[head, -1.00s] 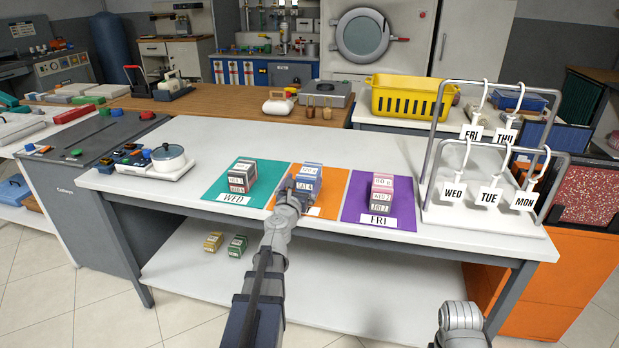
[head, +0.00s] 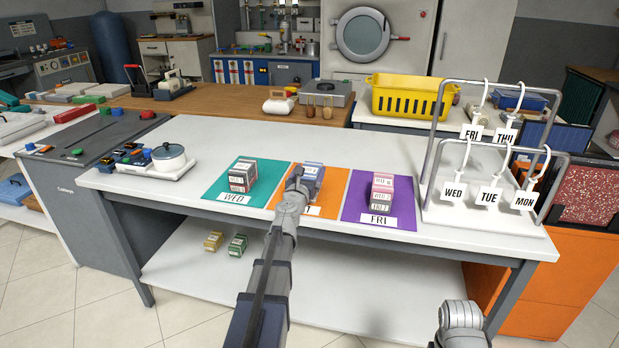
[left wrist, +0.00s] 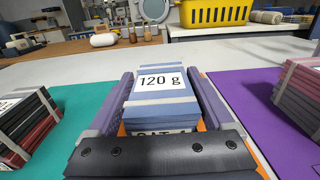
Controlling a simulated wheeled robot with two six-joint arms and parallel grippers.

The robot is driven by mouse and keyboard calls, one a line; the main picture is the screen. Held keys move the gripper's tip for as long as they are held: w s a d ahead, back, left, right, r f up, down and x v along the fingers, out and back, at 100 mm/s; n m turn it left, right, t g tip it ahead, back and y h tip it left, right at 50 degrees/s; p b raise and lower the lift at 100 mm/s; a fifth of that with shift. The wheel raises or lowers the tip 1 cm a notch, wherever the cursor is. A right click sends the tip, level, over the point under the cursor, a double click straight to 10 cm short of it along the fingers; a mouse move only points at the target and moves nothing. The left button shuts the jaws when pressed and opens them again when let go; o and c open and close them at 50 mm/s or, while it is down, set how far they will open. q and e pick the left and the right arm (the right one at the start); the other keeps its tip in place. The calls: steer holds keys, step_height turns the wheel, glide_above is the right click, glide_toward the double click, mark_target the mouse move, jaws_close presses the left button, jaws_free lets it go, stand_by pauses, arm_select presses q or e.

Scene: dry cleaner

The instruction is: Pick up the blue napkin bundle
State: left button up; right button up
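The blue napkin bundle (head: 313,171) rests on the orange mat (head: 334,195) on the white table. In the left wrist view it is a stack of blue cloth (left wrist: 158,103) with pale bands and a "120 g" label; a lower label is partly hidden by my gripper. My left gripper (left wrist: 160,112) has one finger on each side of the bundle, with narrow gaps showing, so it looks open around it. In the head view the left gripper (head: 297,179) partly covers the bundle. My right gripper is out of view; only part of its arm shows at the bottom right.
A dark red bundle (head: 243,176) sits on the teal mat (head: 218,188) to the left. A pink bundle (head: 382,187) sits on the purple mat (head: 359,208) to the right. A scale (head: 162,167) and a tag rack (head: 475,215) stand farther out.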

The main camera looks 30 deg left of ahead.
mark_target(310, 170)
arm_select(q)
steer(key=c, duration=1.1)
steer(key=shift+o, duration=0.2)
steer(key=shift+r, duration=0.15)
step_height(310, 170, up, 10)
steer(key=p, duration=1)
